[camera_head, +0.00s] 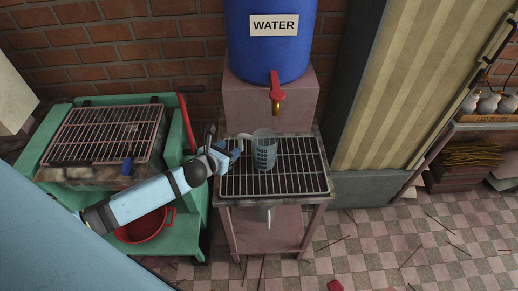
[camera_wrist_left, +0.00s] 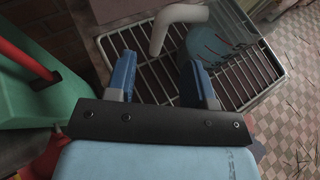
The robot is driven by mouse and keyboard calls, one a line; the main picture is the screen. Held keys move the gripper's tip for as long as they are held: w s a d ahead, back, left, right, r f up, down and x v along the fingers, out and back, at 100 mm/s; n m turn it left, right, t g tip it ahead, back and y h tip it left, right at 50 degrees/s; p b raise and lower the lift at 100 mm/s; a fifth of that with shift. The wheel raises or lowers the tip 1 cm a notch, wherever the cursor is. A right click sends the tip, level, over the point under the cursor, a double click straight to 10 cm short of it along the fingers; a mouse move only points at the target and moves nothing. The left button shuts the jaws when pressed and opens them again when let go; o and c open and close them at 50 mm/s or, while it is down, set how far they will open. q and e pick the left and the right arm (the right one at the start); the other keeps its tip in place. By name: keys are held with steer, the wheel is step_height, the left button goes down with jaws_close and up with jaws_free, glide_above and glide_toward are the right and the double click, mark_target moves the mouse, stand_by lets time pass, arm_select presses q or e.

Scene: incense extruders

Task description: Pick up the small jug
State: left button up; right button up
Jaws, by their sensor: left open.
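The small jug (camera_head: 264,150) is a clear measuring jug with dark markings, upright on the wire rack under the water tap. Its pale handle points left, toward my left gripper (camera_head: 230,152). In the left wrist view the handle (camera_wrist_left: 172,24) lies just beyond and between the two blue fingertips of my open left gripper (camera_wrist_left: 158,62). The clear body of the jug (camera_wrist_left: 228,40) is to the right, partly cut off at the top. I see no contact between the fingers and the handle. My right gripper is not in view.
The jug's rack (camera_head: 305,170) tops a small pinkish table. A blue water barrel (camera_head: 268,55) with a red tap stands behind it. A green stand (camera_head: 180,235) with another rack and a red pot is at left. A whitish object (camera_head: 267,214) is on the lower shelf.

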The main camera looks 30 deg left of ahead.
mark_target(239, 142)
arm_select(q)
steer(key=p+x, duration=0.1)
steer(key=x, duration=0.7)
steer(key=shift+s+a+r, duration=0.1)
jaws_close()
